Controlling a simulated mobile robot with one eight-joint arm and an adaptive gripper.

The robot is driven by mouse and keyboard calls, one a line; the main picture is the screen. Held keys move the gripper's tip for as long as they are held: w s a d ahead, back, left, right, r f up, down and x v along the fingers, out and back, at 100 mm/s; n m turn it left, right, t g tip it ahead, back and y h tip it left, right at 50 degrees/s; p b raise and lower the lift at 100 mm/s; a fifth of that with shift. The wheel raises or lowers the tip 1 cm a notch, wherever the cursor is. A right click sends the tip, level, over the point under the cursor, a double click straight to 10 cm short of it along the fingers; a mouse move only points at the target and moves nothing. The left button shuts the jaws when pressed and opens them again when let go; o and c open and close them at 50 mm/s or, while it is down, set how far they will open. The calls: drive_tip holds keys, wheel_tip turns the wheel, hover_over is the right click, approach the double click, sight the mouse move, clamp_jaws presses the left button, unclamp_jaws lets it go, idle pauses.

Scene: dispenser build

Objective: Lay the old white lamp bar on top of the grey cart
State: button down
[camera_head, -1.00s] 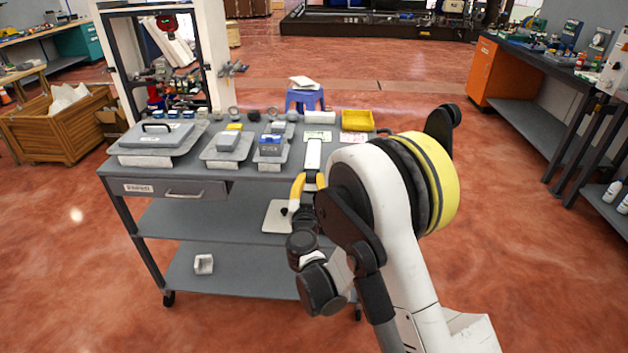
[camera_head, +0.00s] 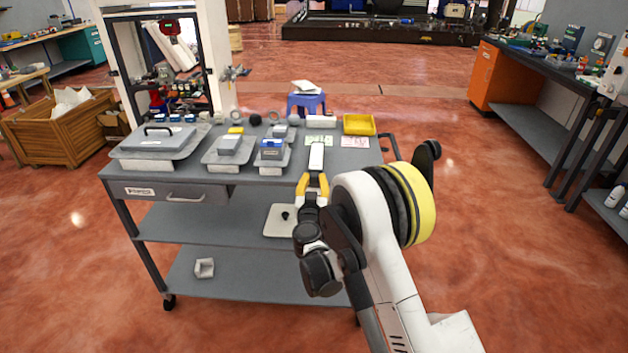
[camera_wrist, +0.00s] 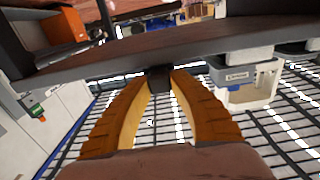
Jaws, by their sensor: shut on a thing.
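The white lamp bar (camera_head: 316,158) shows as a short pale strip pointing away from me, over the front right part of the grey cart's top (camera_head: 345,163). My gripper (camera_head: 313,178) has its two yellow fingers at the bar's near end and is shut on it. In the wrist view my gripper (camera_wrist: 160,80) has its fingers closing on a small dark piece; most of the bar is hidden there. I cannot tell whether the bar touches the cart top.
Grey trays with boxes (camera_head: 160,140) fill the cart's left side. Towards the back right are a yellow bin (camera_head: 358,124) and flat cards (camera_head: 355,142). A white plate (camera_head: 280,220) lies on the shelf below. A blue stool (camera_head: 306,103) stands behind.

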drive_tip(key=c, duration=1.2)
unclamp_jaws()
drive_tip(key=shift+s, duration=0.1)
drive_tip(key=s, duration=0.8)
drive_tip(key=shift+s+a, duration=0.15)
drive_tip(key=shift+s, duration=0.25)
